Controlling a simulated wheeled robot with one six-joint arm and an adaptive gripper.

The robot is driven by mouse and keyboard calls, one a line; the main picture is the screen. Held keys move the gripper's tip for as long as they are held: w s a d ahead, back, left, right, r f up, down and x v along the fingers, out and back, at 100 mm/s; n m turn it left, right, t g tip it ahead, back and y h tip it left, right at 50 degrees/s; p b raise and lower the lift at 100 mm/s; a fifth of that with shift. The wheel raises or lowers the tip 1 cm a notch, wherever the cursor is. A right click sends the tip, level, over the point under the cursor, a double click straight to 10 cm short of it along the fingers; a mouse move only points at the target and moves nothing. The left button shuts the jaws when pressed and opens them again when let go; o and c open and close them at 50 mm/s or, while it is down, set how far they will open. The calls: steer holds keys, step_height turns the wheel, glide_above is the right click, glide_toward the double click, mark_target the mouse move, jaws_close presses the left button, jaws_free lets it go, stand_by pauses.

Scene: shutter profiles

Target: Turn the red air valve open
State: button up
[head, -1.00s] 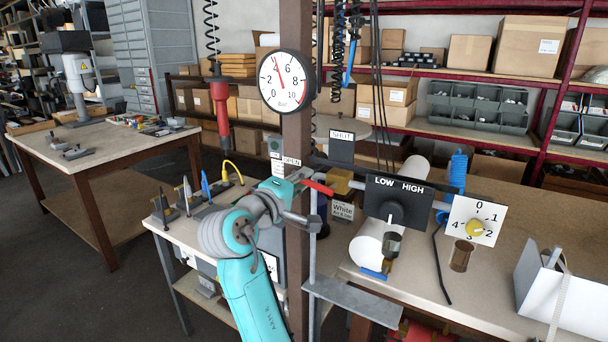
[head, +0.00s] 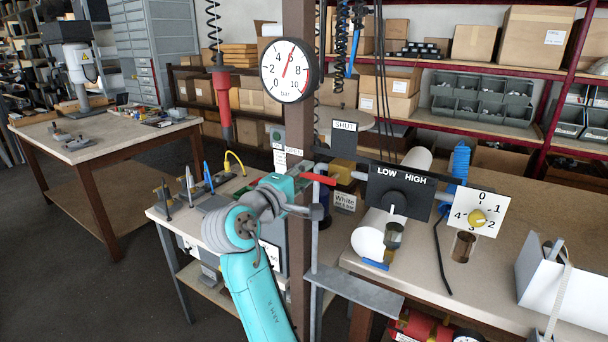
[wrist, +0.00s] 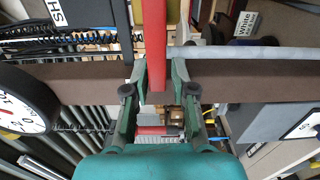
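The red valve handle (head: 320,179) points right from beside the brown post, sloping slightly down. The teal and grey end of my arm is at its left end, with my gripper (head: 304,176) small and partly hidden there. In the wrist view, the red handle (wrist: 154,45) runs between the two fingertips of my gripper (wrist: 159,78), which are close on both sides of it. The SHUT sign (head: 344,127) stands above and right of the handle. The OPEN sign (head: 293,152) is at its left, partly covered. The round gauge (head: 291,71) reads about 6 bar.
The brown post (head: 299,240) stands close beside my arm. The LOW/HIGH panel (head: 401,192) and the yellow numbered knob (head: 477,217) are to the right. A grey bracket (head: 353,290) juts out below the handle. A tool table (head: 100,143) is at the left.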

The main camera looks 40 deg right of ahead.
steer(key=shift+o, duration=0.4)
steer(key=v, duration=1.2)
